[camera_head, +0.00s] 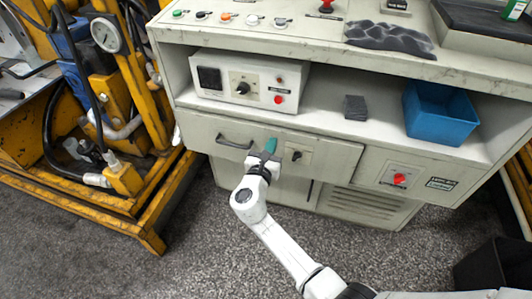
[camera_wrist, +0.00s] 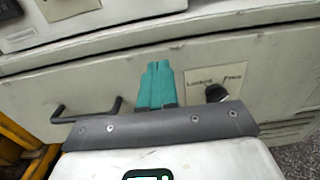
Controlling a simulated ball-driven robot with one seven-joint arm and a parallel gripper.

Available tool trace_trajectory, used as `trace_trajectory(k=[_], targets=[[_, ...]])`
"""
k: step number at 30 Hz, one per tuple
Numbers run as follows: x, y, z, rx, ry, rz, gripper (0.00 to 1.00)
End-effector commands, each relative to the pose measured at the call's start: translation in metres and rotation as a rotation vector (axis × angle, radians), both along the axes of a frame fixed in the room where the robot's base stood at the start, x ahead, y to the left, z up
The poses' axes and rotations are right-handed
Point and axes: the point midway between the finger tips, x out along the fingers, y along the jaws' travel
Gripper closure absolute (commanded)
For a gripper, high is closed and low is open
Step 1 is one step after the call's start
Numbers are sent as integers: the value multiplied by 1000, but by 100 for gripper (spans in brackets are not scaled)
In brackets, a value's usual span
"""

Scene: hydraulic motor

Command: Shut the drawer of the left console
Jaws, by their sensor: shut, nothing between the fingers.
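The console (camera_head: 335,113) is a worn off-white cabinet with an open shelf. Its drawer (camera_head: 328,158) is a wide front at the left below the shelf, with a dark bar handle (camera_head: 234,142) and a black knob at its right. The drawer front looks about flush with the panel beside it; I cannot tell whether a small gap is left. My gripper (camera_head: 270,146) is shut and empty, its teal fingertips at the drawer front between handle and knob. In the wrist view the fingertips (camera_wrist: 157,72) overlap the drawer front (camera_wrist: 190,65); contact is unclear. The handle (camera_wrist: 88,112) is left of them.
A control box (camera_head: 245,82), a dark grey block (camera_head: 355,107) and a blue bin (camera_head: 440,112) stand on the shelf. A yellow machine frame (camera_head: 140,225) stands close at the left. A dark bin (camera_head: 490,268) is at the lower right. Grey floor (camera_head: 200,260) is clear in front.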

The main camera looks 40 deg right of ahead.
Motion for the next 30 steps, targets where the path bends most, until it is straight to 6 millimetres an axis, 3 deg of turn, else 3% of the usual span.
trace_trajectory(k=[15, 21, 30], targets=[[-42, 78, 0, -3, 3, 7, 100], [-50, 90, -1, -1, 3, 5, 100], [-52, 90, -1, 6, -3, 0, 100]])
